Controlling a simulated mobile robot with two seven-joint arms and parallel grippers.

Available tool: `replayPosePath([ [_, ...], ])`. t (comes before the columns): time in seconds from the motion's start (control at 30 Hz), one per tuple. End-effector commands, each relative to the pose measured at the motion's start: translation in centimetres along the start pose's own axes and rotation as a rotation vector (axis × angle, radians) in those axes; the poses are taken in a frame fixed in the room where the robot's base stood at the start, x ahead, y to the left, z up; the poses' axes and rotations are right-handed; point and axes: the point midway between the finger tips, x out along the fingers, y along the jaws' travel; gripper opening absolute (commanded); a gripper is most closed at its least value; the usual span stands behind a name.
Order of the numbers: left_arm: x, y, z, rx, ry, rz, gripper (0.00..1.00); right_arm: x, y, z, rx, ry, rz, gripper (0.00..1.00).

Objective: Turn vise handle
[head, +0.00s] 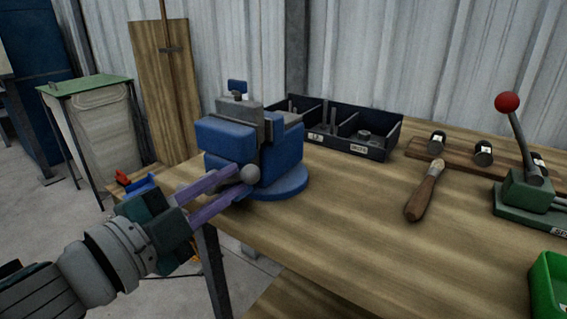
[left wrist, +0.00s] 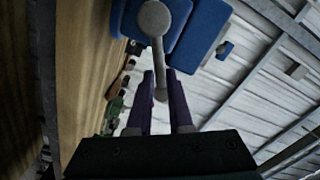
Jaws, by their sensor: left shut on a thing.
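The blue vise (head: 283,150) with grey jaws stands on a round blue base at the left end of the wooden bench. Its grey handle (head: 250,174) shows a round knob at the vise's front. My left gripper (head: 236,178) reaches in from the lower left, its purple fingers at the handle. In the left wrist view the handle bar (left wrist: 159,62) runs down from the knob into the space between the fingertips (left wrist: 160,80), which are shut on it. The vise (left wrist: 205,30) fills the top there. The far end of the handle is partly hidden in the head view. My right gripper is not in view.
A black divided bin (head: 345,130) stands behind the vise. A wooden-handled tool (head: 424,192), a rack with dark cylinders (head: 483,152), a green lever press (head: 525,195) and a green bin (head: 548,290) are to the right. The bench's middle (head: 350,215) is clear.

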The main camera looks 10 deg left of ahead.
Motion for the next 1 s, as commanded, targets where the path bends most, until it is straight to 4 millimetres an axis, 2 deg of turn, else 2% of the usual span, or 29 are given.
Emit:
replayPosePath([
  [0.03,0.0,0.7,0.1,0.042,0.001,0.001,0.0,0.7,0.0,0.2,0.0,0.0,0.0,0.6],
  [0.5,0.0,3.5,1.0,0.491,0.001,0.001,0.0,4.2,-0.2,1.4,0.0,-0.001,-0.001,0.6],
  [1.0,0.0,5.3,2.6,0.896,-0.001,0.002,0.0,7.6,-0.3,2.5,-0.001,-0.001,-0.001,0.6],
])
